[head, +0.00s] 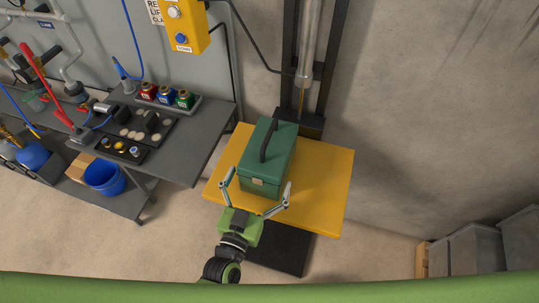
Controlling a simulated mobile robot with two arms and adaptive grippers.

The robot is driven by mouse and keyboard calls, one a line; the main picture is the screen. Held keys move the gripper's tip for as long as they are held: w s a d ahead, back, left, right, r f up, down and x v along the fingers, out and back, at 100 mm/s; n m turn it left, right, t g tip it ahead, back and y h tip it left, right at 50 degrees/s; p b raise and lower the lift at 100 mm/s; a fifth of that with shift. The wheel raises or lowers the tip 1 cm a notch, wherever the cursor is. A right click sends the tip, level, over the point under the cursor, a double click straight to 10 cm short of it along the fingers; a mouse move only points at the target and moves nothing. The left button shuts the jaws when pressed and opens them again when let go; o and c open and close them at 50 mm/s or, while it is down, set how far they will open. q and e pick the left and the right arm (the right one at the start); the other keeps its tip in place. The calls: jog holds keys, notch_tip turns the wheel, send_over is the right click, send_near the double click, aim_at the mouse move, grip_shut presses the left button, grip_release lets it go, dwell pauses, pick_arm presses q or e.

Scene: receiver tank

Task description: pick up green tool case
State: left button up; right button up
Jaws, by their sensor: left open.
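The green tool case (281,150) stands upright on a yellow platform (329,191). Its dark handle (269,140) runs along the top, and a small latch (259,182) shows on the near end. My left gripper (258,191) is open at the near end of the case. One finger is to the left of the case and the other is near its right corner. I cannot tell whether either finger touches it. My right gripper is not in view.
A grey workbench (200,150) at left holds red, blue and green containers (166,95) and trays of parts. A blue bucket (104,178) sits below. A yellow control box (181,25) hangs on the wall. Grey crates (476,250) stand at lower right.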

aim_at(267, 161)
pick_arm(q)
jog(key=p+x, duration=0.1)
jog(key=x, duration=0.3)
jog(key=shift+w+d+r, duration=0.1)
jog(key=shift+w+d, duration=0.05)
jog(key=shift+d, duration=0.1)
jog(key=shift+w+d, duration=0.15)
jog(key=shift+w, duration=0.3)
jog(key=shift+s, duration=0.1)
jog(key=c, duration=2.1)
jog(key=shift+r, duration=0.35)
jog(key=shift+c, duration=0.3)
jog(key=shift+w+f, duration=0.1)
jog(key=shift+w, duration=0.15)
